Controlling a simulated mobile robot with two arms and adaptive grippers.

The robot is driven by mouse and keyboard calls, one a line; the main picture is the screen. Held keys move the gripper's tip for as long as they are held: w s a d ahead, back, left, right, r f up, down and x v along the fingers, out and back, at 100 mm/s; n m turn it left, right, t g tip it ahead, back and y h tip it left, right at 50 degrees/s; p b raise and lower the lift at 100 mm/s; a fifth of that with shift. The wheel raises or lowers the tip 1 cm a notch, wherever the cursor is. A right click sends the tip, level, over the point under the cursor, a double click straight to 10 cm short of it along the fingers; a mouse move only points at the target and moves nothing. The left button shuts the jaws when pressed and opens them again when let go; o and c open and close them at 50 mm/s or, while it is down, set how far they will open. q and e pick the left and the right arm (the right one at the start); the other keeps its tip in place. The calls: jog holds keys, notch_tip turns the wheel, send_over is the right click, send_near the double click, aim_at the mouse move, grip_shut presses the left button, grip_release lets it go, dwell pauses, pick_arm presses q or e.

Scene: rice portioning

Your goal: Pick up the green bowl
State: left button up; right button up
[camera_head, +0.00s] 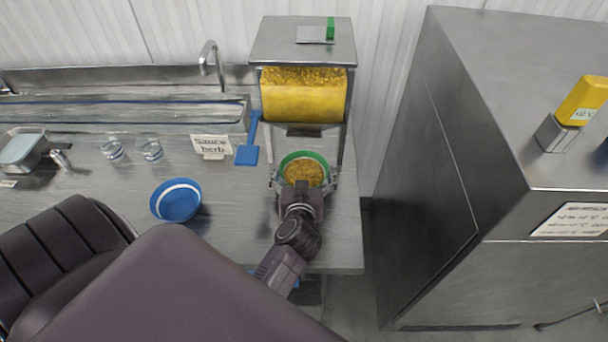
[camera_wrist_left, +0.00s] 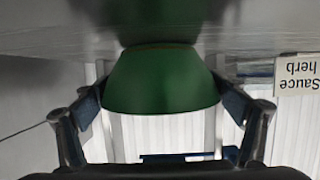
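The green bowl (camera_head: 321,159) stands below the dispenser's outlet on the steel counter, with golden grains (camera_head: 303,173) inside. My left gripper (camera_head: 304,180) reaches it from the front, one finger on each side of the bowl. In the left wrist view, which is upside down, the green bowl (camera_wrist_left: 160,82) fills the space between the blue-padded fingers. The fingers are spread wide and very close to its sides; firm contact cannot be made out. The bowl appears to rest on the counter. My right gripper is not in view.
A dispenser (camera_head: 303,100) with yellow grains stands behind the bowl. A blue bowl (camera_head: 177,201), blue spatula (camera_head: 247,153), sign (camera_head: 211,146) and two glasses (camera_head: 151,150) are to the left. A tall steel cabinet (camera_head: 460,150) stands at the right. My arm covers the lower left.

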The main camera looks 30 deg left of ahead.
pick_arm(q)
jog(key=c, duration=0.5)
jog(key=shift+c, duration=0.2)
jog(key=shift+r, duration=0.45)
notch_tip(320, 180, up, 3)
jog(key=shift+s+f, duration=0.1)
jog(key=shift+s, duration=0.05)
jog(key=s+d+b, duration=0.1)
jog(key=s, duration=0.4)
jog(key=s+d+b, duration=0.1)
jog(key=s+d, duration=0.1)
jog(key=s, duration=0.3)
jog(key=s+d+b, duration=0.1)
jog(key=s, duration=0.4)
jog(key=shift+s+d+f, duration=0.2)
jog(key=shift+s+d, duration=0.1)
jog(key=shift+s, duration=0.05)
jog(key=shift+s+d+r, duration=0.15)
jog(key=shift+s+d, duration=0.05)
jog(key=shift+s, duration=0.5)
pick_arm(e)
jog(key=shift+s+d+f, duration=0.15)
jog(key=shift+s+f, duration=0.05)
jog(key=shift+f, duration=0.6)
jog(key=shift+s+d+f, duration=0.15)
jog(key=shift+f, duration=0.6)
